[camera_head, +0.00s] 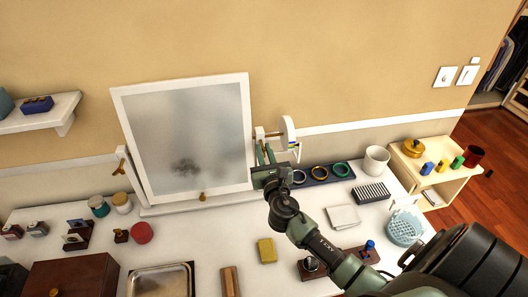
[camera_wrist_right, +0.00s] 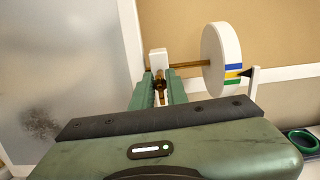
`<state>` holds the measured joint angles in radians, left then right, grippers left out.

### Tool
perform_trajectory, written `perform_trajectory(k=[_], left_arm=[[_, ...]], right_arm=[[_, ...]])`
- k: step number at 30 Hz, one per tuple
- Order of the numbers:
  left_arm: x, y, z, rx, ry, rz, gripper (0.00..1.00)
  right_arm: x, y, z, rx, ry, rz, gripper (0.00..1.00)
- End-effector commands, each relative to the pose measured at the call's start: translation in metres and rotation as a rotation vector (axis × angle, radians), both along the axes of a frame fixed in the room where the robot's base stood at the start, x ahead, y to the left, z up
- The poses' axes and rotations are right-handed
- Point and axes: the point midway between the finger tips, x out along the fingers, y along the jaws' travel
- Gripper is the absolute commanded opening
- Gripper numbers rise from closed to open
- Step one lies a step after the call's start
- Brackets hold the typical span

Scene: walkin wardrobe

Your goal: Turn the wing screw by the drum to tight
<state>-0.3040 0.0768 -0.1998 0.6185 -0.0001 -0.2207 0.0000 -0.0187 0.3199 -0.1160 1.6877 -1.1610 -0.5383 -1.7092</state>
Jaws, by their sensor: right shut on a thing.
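The white drum (camera_head: 288,132) stands to the right of the tilting mirror's frame, on a brass shaft. In the right wrist view the drum (camera_wrist_right: 217,58) has blue, yellow and green bands low on its rim, and a dark pointer (camera_wrist_right: 251,77) beside them near the yellow band. The brass wing screw (camera_wrist_right: 160,86) is at the white post on the shaft's left end. My right gripper (camera_wrist_right: 158,90) is shut on the wing screw, one green finger on each side. In the head view my right gripper (camera_head: 265,153) hides most of the screw. My left gripper is out of view.
The mirror (camera_head: 190,136) is directly left of my right gripper. Another brass wing piece (camera_head: 121,165) is at its left post. A dark tray with rings (camera_head: 320,173), a white cup (camera_head: 376,160) and a yellow block (camera_head: 267,250) lie around my right arm on the white top.

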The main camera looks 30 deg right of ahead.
Motion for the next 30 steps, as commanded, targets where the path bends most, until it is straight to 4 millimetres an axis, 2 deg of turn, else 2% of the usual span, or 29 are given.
perform_trajectory(k=[8, 30], left_arm=[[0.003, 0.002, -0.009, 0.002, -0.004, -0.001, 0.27], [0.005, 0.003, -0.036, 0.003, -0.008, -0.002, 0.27]], right_arm=[[0.000, 0.000, -0.002, 0.173, -0.071, 0.000, 0.00], [-0.001, -0.002, -0.003, 0.823, -0.338, 0.000, 0.00]])
